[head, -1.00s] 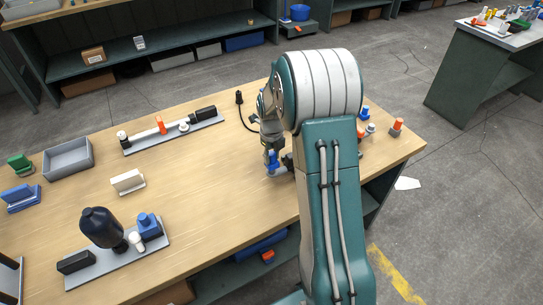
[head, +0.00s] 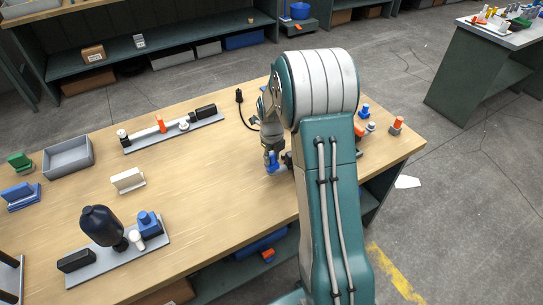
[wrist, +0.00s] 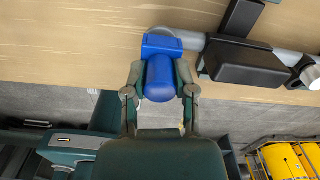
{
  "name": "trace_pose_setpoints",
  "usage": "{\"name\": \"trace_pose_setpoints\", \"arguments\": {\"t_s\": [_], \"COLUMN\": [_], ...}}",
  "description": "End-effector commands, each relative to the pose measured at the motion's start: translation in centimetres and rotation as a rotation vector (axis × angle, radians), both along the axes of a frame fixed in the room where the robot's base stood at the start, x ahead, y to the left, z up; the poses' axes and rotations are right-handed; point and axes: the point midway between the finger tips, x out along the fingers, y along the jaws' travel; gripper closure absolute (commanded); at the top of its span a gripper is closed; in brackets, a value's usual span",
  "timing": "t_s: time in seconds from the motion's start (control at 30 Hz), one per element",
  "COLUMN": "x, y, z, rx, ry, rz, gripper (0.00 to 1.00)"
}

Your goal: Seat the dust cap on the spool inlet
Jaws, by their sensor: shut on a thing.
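My gripper (wrist: 161,92) is shut on a blue piece (wrist: 160,76), which I take to be the dust cap. It has a rounded body and a wider, squarish far end. The blue piece also shows at my gripper in the head view (head: 271,162). In the wrist view, a grey pipe (wrist: 188,39), likely the spool, runs right from beside the blue piece's far end. A black block (wrist: 242,62) lies across the pipe. I cannot tell whether the blue piece touches the pipe or is over its end. My arm hides most of this area in the head view.
A grey plate with fittings (head: 205,122), a grey tray (head: 68,156) and a dark bottle assembly (head: 103,228) stand there. Small blue and orange parts (head: 397,125) stand near the right edge.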

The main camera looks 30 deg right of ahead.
Motion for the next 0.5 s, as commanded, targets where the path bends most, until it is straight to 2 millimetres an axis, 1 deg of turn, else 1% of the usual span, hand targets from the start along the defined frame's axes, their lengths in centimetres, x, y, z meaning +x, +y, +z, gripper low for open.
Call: {"name": "trace_pose_setpoints", "arguments": {"t_s": [0.5], "x": [-0.03], "y": [0.01], "z": [-1.14], "rx": [0.001], "ry": [0.001], "rz": [0.0], "gripper": [0.97]}}
